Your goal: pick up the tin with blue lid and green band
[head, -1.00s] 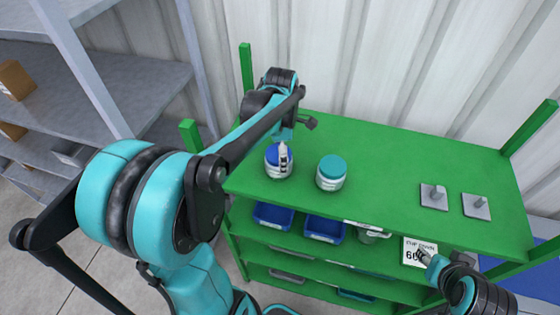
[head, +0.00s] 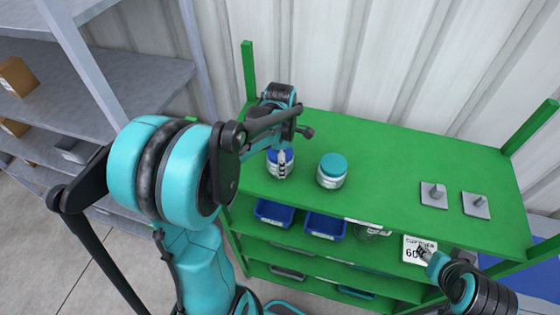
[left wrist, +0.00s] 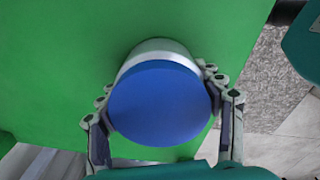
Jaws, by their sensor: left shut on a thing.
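The tin with the blue lid (head: 279,168) is at the left end of the green shelf top. My left gripper (head: 282,155) is shut on it. In the left wrist view the round blue lid (left wrist: 160,103) fills the space between the two fingers of the left gripper (left wrist: 161,85), one on each side. A pale silvery side shows beyond the lid; I cannot make out a green band. I cannot tell whether the tin touches the shelf. My right gripper (head: 427,256) is at the lower right, in front of the shelf unit; its fingers are too small to read.
A similar tin with a teal lid (head: 332,171) stands close to the right. Two grey plates with pegs (head: 434,195) (head: 476,205) lie farther right on the green top (head: 390,160). Blue bins (head: 274,213) sit on the shelf below. Green posts (head: 248,70) rise at the corners.

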